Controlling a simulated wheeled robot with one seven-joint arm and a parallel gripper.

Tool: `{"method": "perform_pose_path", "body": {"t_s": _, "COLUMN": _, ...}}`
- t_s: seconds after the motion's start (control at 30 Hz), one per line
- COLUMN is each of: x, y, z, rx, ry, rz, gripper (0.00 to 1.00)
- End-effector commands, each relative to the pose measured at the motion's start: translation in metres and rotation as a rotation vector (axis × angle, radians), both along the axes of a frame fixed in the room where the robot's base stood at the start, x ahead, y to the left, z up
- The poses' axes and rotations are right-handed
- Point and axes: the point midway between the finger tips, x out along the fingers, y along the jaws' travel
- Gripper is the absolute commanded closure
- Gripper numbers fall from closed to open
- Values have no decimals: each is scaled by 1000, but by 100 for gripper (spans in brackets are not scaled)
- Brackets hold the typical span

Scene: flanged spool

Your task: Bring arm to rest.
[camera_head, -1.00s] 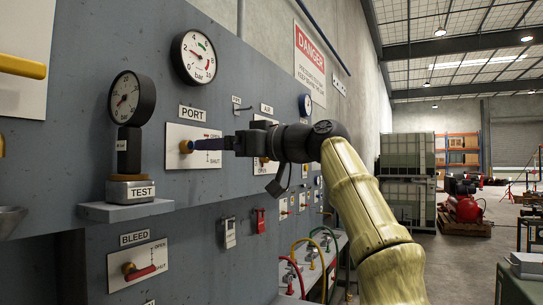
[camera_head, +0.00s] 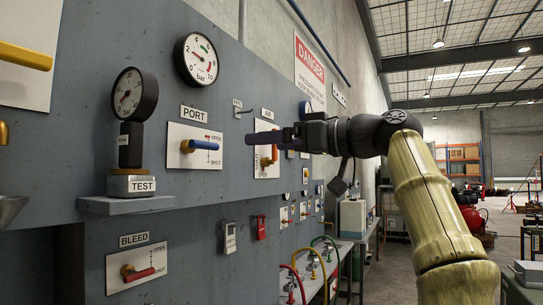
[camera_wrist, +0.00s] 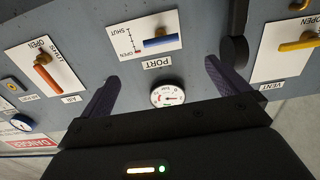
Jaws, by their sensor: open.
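My arm reaches in from the right in the head view, with my gripper (camera_head: 250,138) in front of the grey panel (camera_head: 90,185). The jaws are open and empty. They are apart from the PORT valve's blue handle (camera_head: 205,145), which lies roughly level to the left of the fingertips. In the wrist view both dark fingers of my gripper (camera_wrist: 161,70) are spread, and the blue handle (camera_wrist: 160,42) shows beyond them.
The orange AIR handle (camera_head: 270,155) is close behind my fingers. A test gauge (camera_head: 133,95) stands on a small shelf at left, and the red BLEED handle (camera_head: 140,273) is below. Hoses (camera_head: 325,255) hang low at centre. The floor at right is more open.

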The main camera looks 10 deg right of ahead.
Motion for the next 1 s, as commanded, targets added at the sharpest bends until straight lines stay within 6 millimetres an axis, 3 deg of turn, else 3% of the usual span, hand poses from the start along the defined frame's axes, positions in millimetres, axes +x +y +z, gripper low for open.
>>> {"method": "perform_pose_path", "body": {"t_s": 0.27, "x": 6, "y": 4, "z": -4, "rx": -4, "ry": 23, "rz": -7, "gripper": 0}}
{"method": "perform_pose_path", "body": {"t_s": 0.47, "x": 45, "y": 26, "z": -39, "rx": -24, "ry": 175, "rz": -63, "gripper": 0}}
{"method": "perform_pose_path", "body": {"t_s": 0.7, "x": 93, "y": 50, "z": -119, "rx": -81, "ry": 420, "rz": -190, "gripper": 0}}
{"method": "perform_pose_path", "body": {"t_s": 1.0, "x": 111, "y": 55, "z": -234, "rx": -177, "ry": 673, "rz": -365, "gripper": 0}}
